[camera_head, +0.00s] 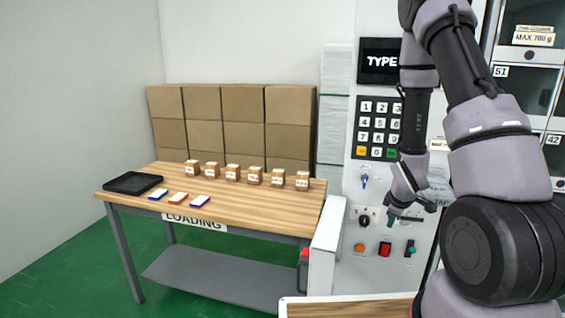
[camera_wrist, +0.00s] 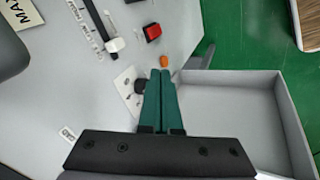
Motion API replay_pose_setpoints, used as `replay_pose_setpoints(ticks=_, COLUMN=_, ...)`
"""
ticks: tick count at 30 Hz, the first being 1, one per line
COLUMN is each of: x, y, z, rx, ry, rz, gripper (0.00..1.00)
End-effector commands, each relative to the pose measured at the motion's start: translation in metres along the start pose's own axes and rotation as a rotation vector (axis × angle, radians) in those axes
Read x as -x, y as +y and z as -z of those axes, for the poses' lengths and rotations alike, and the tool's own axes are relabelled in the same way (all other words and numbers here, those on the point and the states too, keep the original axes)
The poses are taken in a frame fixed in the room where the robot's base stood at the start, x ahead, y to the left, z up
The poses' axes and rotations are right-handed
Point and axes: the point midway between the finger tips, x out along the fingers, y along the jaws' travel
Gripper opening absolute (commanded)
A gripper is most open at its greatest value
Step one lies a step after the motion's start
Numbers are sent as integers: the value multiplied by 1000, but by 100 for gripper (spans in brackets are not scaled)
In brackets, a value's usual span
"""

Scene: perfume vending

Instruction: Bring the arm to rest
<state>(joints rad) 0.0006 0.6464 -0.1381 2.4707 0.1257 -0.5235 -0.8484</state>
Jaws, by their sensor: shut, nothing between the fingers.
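My gripper (camera_head: 391,217) is in front of the vending machine's control panel, below the keypad (camera_head: 378,128), with the arm reaching down from the upper right. In the wrist view my gripper (camera_wrist: 164,75) has its two green fingers side by side, shut and empty. The fingertips point toward the panel near an orange button (camera_wrist: 164,61) and a red switch (camera_wrist: 152,32). A dark round knob (camera_wrist: 139,86) on a white plate is beside the fingers. I cannot tell whether the fingers touch the panel.
A wooden table (camera_head: 240,204) stands at the left with several small boxes, flat cards and a black tray (camera_head: 133,182). Stacked cartons (camera_head: 203,103) are behind it. A grey open bin (camera_wrist: 235,100) lies right of the fingers in the wrist view. Green floor is clear at the left front.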

Motion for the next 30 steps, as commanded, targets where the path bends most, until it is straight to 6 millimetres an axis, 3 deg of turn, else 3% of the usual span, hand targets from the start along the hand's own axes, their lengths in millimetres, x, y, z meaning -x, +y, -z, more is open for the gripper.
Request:
replay_pose_setpoints(ticks=1, x=21, y=14, z=12, rx=-67, ry=16, rz=-11, gripper=0)
replay_pose_setpoints(ticks=6, x=87, y=41, z=36, rx=-297, ry=46, rz=-6, gripper=0)
replay_pose_setpoints(ticks=14, x=196, y=58, z=61, rx=-628, ry=107, rz=30, gripper=0)
replay_pose_setpoints(ticks=22, x=312, y=43, z=68, rx=-941, ry=173, rz=104, gripper=0)
replay_pose_setpoints(ticks=30, x=412, y=2, z=57, rx=-1205, ry=224, rz=202, gripper=0)
